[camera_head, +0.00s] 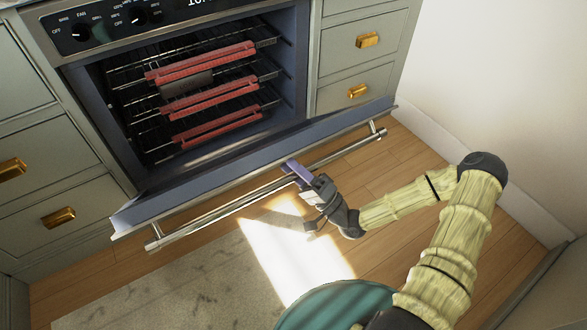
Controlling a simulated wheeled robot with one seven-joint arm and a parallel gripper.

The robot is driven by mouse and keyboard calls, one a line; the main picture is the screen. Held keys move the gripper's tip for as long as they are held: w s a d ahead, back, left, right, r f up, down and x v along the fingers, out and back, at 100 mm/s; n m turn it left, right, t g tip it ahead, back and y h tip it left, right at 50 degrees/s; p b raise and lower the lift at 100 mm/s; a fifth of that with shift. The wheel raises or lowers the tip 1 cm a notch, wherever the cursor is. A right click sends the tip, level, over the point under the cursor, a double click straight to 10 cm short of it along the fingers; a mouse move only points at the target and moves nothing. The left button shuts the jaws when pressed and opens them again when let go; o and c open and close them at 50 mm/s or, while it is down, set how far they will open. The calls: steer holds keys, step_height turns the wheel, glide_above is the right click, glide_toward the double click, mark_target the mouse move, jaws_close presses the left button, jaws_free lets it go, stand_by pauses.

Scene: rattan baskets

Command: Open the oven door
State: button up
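The oven (110,62) stands at the upper left of the head view, and its inside shows. Its door (147,207) is swung far down, tilted outward from its bottom edge. A long metal handle (232,205) runs along the outer side of the door. My gripper (293,174) is at the middle of the handle, with a purple finger part by the bar. I cannot tell whether the fingers close around the bar or only touch it, as the far finger is hidden.
Racks with red edge guards (212,95) fill the oven. Cabinets with brass pulls (367,40) flank it on both sides. A white wall (490,90) is close on the right. A grey rug (190,290) lies on the wooden floor (375,165) in front.

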steer(key=o, duration=0.5)
steer(key=p+v, duration=0.3)
steer(key=v, duration=1.1)
steer(key=shift+d+r, duration=0.15)
steer(key=shift+r, duration=0.05)
steer(key=shift+p+v, duration=0.35)
steer(key=shift+v, duration=0.85)
steer(key=c, duration=0.5)
steer(key=s+d+f+b, duration=0.3)
steer(key=d+f+b, duration=0.3)
steer(key=f, duration=0.2)
steer(key=s+d+f+b, duration=0.3)
steer(key=d+f+b, duration=0.3)
steer(key=d+f, duration=0.1)
steer(key=shift+f, duration=0.45)
